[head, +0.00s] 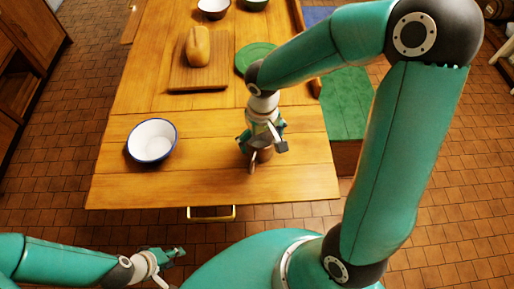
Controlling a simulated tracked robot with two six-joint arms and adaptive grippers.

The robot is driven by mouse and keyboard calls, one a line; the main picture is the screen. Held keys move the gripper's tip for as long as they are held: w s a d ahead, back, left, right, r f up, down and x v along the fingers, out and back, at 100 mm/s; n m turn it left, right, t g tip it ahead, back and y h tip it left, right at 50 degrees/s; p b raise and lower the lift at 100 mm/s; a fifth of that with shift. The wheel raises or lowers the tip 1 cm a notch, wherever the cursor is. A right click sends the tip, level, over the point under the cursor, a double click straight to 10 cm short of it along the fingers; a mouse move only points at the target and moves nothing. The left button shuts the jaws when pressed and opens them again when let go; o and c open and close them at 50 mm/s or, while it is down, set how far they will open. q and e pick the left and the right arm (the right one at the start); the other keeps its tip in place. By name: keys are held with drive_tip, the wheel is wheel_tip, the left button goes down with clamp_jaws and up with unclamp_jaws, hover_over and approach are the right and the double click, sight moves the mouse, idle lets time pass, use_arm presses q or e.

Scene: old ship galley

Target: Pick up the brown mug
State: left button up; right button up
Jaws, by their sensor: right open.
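The brown mug (264,156) stands on the wooden table near its front edge, right of the middle. It is mostly hidden beneath my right gripper (262,146). My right gripper points down over the mug, with its fingers apart on either side of it. I cannot tell whether the fingers touch the mug. My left gripper (174,253) is low in the view, in front of the table and away from the mug; I cannot make out whether its fingers are apart.
A white bowl with a blue rim (152,140) stands left of the mug on the table (215,185). Behind are a bread loaf (198,46) on a cutting board (180,83), a green plate (252,56) and more bowls. A green-topped bench (346,105) stands to the right.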

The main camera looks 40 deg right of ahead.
drive_tip(key=c, duration=1.2)
drive_tip(key=shift+r, duration=0.15)
